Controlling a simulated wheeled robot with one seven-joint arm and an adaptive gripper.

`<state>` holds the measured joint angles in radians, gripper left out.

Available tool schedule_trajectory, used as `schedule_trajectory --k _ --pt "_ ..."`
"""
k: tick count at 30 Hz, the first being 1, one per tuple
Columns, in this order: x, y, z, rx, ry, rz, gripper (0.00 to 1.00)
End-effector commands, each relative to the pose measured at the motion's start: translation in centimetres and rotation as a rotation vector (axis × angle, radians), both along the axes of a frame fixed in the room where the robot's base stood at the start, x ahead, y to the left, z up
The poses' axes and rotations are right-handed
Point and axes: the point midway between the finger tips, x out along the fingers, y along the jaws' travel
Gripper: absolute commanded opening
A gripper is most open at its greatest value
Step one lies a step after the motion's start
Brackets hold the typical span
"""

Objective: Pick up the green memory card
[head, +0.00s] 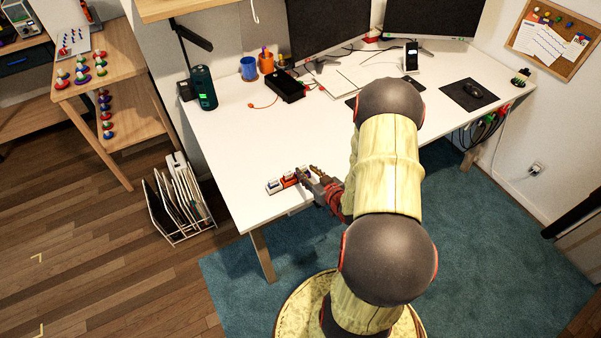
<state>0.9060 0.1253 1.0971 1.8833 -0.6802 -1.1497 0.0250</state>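My gripper (309,174) is low over the front left edge of the white desk (235,150), at the right end of a short row of small items. The row holds a white and blue piece (273,187), a red and white piece (290,180) and another small piece partly behind my fingers. I cannot make out a green memory card; it may be too small to see or hidden by my gripper. The fingers are too small and dark to tell whether they are open or hold anything.
A black box (287,87), blue cup (248,68), orange cup (266,62) and dark green cylinder (203,88) stand at the back left. Monitors (328,25) are behind. A mouse (474,91) lies at right. The desk's left middle is mostly clear.

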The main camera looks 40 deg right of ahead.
Motion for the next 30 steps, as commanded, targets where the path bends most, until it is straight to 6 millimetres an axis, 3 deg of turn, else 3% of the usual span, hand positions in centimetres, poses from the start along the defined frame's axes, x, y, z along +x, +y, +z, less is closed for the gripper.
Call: schedule_trajectory --k 11,18,27,30 --pt "4.2 -1.1 -1.8 -0.001 -0.001 0.001 0.32" --pt "4.3 -1.2 -1.7 0.0 0.0 -0.001 0.31" --pt "4.3 -1.2 -1.7 0.0 0.0 -0.001 0.14" --pt "4.3 -1.2 -1.7 -0.001 0.0 -0.001 0.13"
